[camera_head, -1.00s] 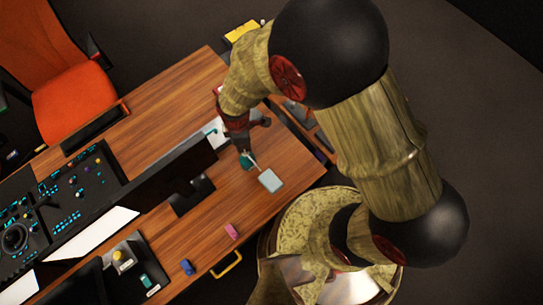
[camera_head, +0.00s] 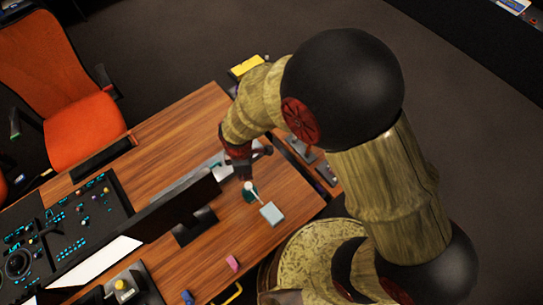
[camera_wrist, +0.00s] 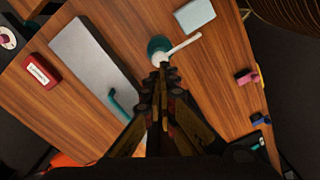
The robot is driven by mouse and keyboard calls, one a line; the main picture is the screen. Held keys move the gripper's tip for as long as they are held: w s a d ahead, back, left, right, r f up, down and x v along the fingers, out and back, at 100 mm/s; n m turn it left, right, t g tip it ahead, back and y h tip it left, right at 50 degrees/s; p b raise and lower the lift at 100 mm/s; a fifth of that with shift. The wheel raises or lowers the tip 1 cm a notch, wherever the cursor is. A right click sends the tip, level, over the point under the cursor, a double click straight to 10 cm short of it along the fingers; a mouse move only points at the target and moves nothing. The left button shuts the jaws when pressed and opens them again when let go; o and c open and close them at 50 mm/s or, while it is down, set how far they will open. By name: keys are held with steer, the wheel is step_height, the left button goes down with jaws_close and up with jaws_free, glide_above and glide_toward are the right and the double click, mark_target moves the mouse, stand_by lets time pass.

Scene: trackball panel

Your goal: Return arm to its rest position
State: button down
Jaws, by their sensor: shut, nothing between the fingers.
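My gripper (camera_head: 246,172) hangs over the wooden desk (camera_head: 285,180), at the end of my arm, which reaches in from the right of the head view. In the wrist view my gripper (camera_wrist: 161,68) points at the desk with its fingers together and nothing between them. Just past its tips is a teal round thing with a white ball and a pale stick (camera_wrist: 178,48). In the head view this teal thing (camera_head: 251,191) is just below the fingertips. Whether the tips touch it I cannot tell.
A pale blue block (camera_head: 272,213) lies near the teal thing. A dark monitor (camera_head: 170,211) stands to the left, beyond it a console panel (camera_head: 75,210). A pink block (camera_head: 232,263) is near the front edge. The wrist view shows a red box (camera_wrist: 41,71) and a grey slab (camera_wrist: 95,65).

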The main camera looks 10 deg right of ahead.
steer(key=s+d+r+m+t+b, duration=0.2)
steer(key=d+r+m+b, duration=0.3)
steer(key=d+r+m, duration=0.4)
steer(key=s+d+r+m+t+b, duration=0.3)
steer(key=s+d+r+m+b, duration=0.2)
steer(key=d+r+m, duration=0.4)
steer(key=d+r+b, duration=0.1)
steer(key=d+r, duration=0.3)
steer(key=shift+s+d+r+t, duration=0.25)
steer(key=shift+d+r+t, duration=0.05)
steer(key=shift+d+r, duration=0.1)
steer(key=shift+a, duration=0.1)
stand_by(0.6)
